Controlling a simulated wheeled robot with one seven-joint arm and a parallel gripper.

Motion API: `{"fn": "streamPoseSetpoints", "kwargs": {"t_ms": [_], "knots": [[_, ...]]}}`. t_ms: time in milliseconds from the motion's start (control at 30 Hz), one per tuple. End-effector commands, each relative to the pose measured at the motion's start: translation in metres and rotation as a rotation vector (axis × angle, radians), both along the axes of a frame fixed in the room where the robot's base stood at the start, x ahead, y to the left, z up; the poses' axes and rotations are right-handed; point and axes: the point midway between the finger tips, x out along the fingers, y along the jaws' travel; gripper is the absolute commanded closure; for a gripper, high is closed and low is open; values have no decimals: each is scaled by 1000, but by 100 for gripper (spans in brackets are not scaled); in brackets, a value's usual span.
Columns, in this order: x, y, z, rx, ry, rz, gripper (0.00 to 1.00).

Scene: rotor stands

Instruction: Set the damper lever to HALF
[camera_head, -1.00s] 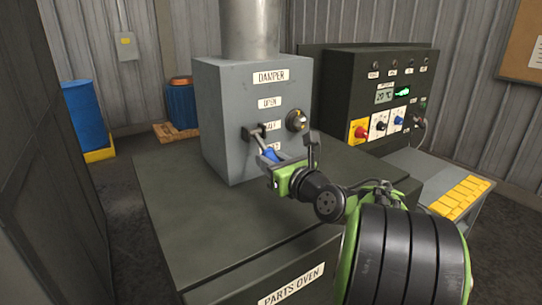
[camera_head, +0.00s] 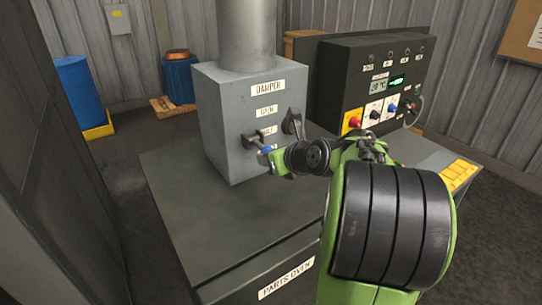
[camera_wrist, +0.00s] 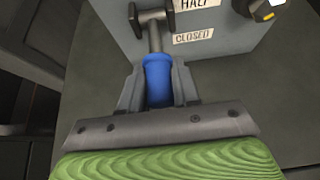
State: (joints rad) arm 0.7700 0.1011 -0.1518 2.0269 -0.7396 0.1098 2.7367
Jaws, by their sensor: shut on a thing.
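The damper lever's blue grip (camera_wrist: 158,80) is between the two fingers of my gripper (camera_wrist: 158,90) in the wrist view, and the gripper is shut on it. In the head view a little of the blue grip (camera_head: 267,149) shows beside my gripper (camera_head: 273,158). The lever's metal rod runs from a dark pivot on the front of the grey damper box (camera_head: 222,120) and slopes slightly down to the right, just below the HALF label (camera_head: 267,130). The OPEN label (camera_head: 266,111) is above. The CLOSED label (camera_wrist: 193,36) shows in the wrist view but is hidden in the head view.
The dark oven top (camera_head: 185,200) lies below. A control panel (camera_head: 375,75) with coloured switches stands to the right. Blue drums (camera_head: 80,90) stand far left.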

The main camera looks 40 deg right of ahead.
Motion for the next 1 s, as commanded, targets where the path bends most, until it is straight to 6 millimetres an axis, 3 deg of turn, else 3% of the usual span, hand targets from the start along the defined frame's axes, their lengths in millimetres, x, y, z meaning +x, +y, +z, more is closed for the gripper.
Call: {"fn": "streamPoseSetpoints", "kwargs": {"t_ms": [433, 467, 600, 867, 1000], "knots": [[0, 0, 1, -1, 11, 0, 100], [0, 0, 1, -2, 11, 0, 68], [0, 0, 1, -2, 10, 0, 48], [-1, 0, 2, -2, 10, 0, 48], [-16, 0, 11, -4, 7, -3, 48]]}}
